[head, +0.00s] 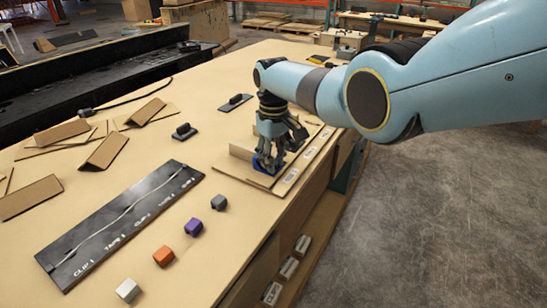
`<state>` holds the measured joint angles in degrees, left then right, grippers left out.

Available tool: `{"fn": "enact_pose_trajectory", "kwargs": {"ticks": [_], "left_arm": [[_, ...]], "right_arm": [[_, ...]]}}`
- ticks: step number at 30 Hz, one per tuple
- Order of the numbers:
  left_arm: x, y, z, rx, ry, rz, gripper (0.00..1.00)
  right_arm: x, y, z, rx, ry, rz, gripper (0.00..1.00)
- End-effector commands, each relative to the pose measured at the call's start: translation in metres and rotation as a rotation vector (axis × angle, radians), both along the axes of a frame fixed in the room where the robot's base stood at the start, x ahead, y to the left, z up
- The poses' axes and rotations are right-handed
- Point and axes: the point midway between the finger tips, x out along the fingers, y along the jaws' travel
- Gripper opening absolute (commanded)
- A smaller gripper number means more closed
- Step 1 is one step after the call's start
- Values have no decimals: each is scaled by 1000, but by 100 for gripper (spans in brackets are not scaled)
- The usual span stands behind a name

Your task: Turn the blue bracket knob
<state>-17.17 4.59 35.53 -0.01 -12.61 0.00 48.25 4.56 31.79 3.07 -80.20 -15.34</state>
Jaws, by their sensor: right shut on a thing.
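The blue bracket knob (263,168) sits low on a wooden panel (230,172) near the table's right edge. It is mostly covered by my right gripper (266,162), which comes down from above and is shut on it. The knob's exact angle is hidden by the fingers. My left gripper is not in view.
A black board with a pale cable (120,225) lies at the left front. Grey (219,202), purple (194,227), orange (164,256) and white (128,290) blocks stand beside it. Bent cardboard pieces (105,151) lie at the left. Black mounts (184,132) stand behind.

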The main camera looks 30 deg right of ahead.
Motion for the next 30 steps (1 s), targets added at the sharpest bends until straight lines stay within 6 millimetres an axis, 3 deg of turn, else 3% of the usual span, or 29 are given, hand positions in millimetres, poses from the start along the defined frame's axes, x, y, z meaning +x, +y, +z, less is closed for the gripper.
{"fn": "enact_pose_trajectory", "kwargs": {"ticks": [14, 15, 16, 26, 30], "left_arm": [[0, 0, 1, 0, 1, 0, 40], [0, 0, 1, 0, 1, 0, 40], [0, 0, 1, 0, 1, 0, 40], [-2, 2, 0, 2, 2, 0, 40], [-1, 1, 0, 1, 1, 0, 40]], "right_arm": [[3, -1, 4, -2, -7, -13, 0], [3, -1, 4, -1, -8, -12, 29], [3, -1, 4, -2, -7, -12, 33], [2, 0, 3, 0, -4, -11, 34], [2, -1, 16, -1, -5, -11, 34]]}}
